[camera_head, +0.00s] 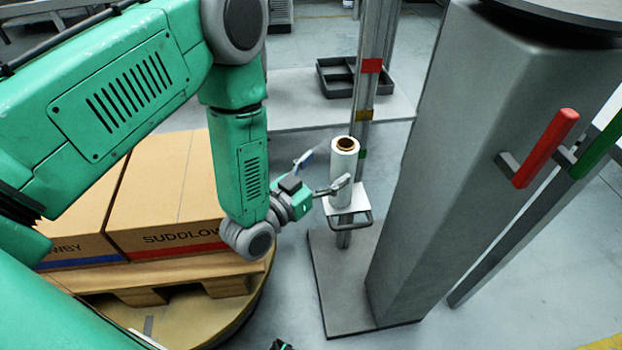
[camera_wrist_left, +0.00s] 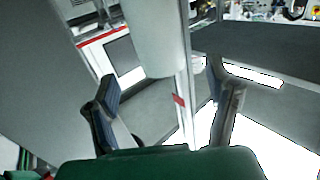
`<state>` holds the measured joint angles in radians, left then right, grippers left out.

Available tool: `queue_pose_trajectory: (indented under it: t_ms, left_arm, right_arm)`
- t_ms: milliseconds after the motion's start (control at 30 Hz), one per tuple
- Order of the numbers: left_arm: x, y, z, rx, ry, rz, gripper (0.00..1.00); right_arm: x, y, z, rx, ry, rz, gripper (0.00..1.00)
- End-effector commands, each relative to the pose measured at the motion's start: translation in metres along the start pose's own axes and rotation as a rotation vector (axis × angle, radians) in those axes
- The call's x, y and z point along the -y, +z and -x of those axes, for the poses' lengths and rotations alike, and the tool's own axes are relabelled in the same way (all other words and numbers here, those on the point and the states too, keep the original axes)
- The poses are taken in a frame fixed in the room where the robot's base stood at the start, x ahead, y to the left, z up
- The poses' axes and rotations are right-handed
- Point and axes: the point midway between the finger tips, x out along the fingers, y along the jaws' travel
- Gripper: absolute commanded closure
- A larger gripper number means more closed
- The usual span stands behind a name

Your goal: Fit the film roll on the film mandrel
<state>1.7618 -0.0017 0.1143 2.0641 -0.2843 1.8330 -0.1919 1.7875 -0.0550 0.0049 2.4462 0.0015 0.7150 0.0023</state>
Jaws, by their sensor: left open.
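The white film roll (camera_head: 344,172), with a brown core open at the top, stands upright over a small white plate (camera_head: 349,205) on the grey post. In the left wrist view the roll (camera_wrist_left: 158,40) shows ahead of the fingers, between their lines. My left gripper (camera_head: 322,174) is open, its fingers spread at the left side of the roll; one fingertip overlaps the roll in the head view. I cannot tell whether it touches. No separate film mandrel can be made out, and I cannot tell whether the roll is around one.
A thick grey column (camera_head: 440,160) stands right of the roll, with red (camera_head: 546,148) and green handles. Cardboard boxes (camera_head: 170,190) on a wooden pallet (camera_head: 200,285) lie below my left arm. A black divided tray (camera_head: 338,76) is behind. A grey loop (camera_head: 352,222) juts out below the plate.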

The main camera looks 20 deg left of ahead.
Motion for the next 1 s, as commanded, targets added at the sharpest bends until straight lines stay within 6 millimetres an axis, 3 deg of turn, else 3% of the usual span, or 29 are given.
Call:
queue_pose_trajectory:
  t_ms: [100,333,1000]
  left_arm:
    - [0.000,0.002,0.025,0.004,-0.001,0.001,0.27]
    - [0.000,0.001,0.051,0.002,0.000,0.000,0.27]
    - [0.000,0.001,0.053,-0.001,0.000,0.000,0.27]
  right_arm:
    - [0.000,0.000,0.000,0.000,0.000,0.000,0.68]
    - [0.000,0.000,0.000,0.000,0.000,0.000,0.68]
    - [0.000,-0.002,-0.001,0.002,0.000,0.000,0.68]
